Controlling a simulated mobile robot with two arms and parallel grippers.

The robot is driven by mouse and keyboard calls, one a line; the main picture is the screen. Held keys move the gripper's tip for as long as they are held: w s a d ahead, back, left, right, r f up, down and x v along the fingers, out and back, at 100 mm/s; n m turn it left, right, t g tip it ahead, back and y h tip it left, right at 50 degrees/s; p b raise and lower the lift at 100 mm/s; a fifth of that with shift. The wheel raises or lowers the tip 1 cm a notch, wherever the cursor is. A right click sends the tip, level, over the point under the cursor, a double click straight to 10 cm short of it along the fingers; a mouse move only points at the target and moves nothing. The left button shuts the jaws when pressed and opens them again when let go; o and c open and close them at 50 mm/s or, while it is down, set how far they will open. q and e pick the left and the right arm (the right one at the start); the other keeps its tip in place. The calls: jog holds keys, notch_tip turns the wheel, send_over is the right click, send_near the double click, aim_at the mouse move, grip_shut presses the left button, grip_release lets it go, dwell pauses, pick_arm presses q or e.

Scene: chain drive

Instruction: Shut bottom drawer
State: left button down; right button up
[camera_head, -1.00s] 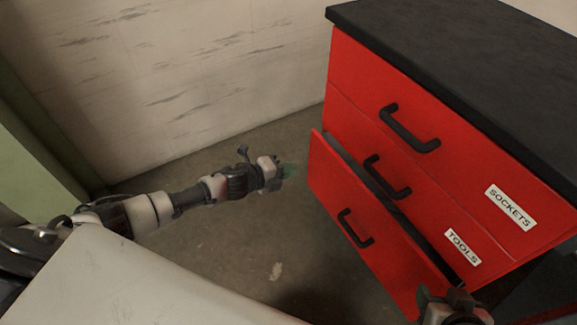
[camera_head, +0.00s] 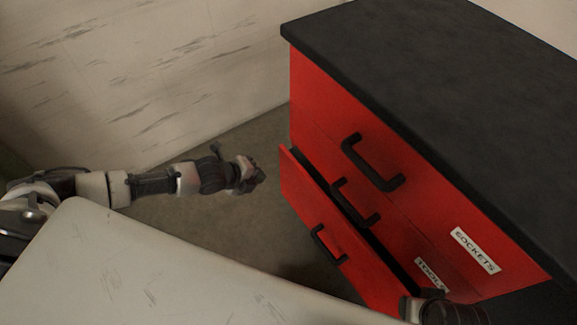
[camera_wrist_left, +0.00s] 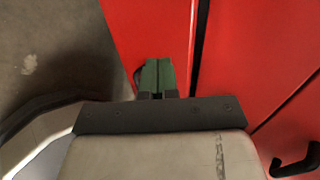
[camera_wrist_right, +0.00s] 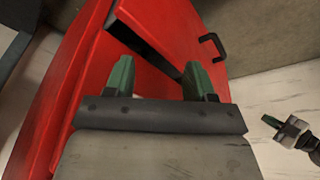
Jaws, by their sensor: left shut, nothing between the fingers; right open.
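The red bottom drawer (camera_head: 318,222) of the cabinet stands pulled out, with a dark gap behind its front panel. Its black handle (camera_head: 326,245) faces the left side of the picture. My left gripper (camera_head: 261,175) is shut and empty, left of the drawer's far end. In the left wrist view its closed green fingertips (camera_wrist_left: 157,64) show against the red drawer front; contact is unclear. My right gripper (camera_wrist_right: 157,68) is open and empty above the drawer's near end, with red panels and the dark gap beyond its fingers. Its fingers are hidden in the head view.
The red cabinet has a black top (camera_head: 440,80), and closed upper drawers with black handles (camera_head: 372,163). A SOCKETS label (camera_head: 475,250) is on its front. A pale surface (camera_head: 150,270) fills the lower left. Bare floor lies between it and the wall (camera_head: 140,70).

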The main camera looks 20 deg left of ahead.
aim_at(294, 170)
pick_arm(q)
jog(key=b+x, duration=0.1)
jog(key=x, duration=0.2)
jog(key=r+b+x, duration=0.1)
jog(key=x, duration=0.2)
jog(key=w+b+x, duration=0.1)
jog(key=x, duration=0.3)
jog(key=shift+w+d+r, duration=0.1)
jog(key=shift+d+r, duration=0.15)
jog(key=shift+d, duration=0.1)
jog(key=shift+w+d, duration=0.3)
jog(key=shift+w, duration=0.15)
pick_arm(e)
notch_tip(294, 170, up, 2)
jog(key=shift+w+a+r+t, duration=0.1)
jog(key=shift+w+r+t, duration=0.05)
jog(key=shift+t, duration=0.45)
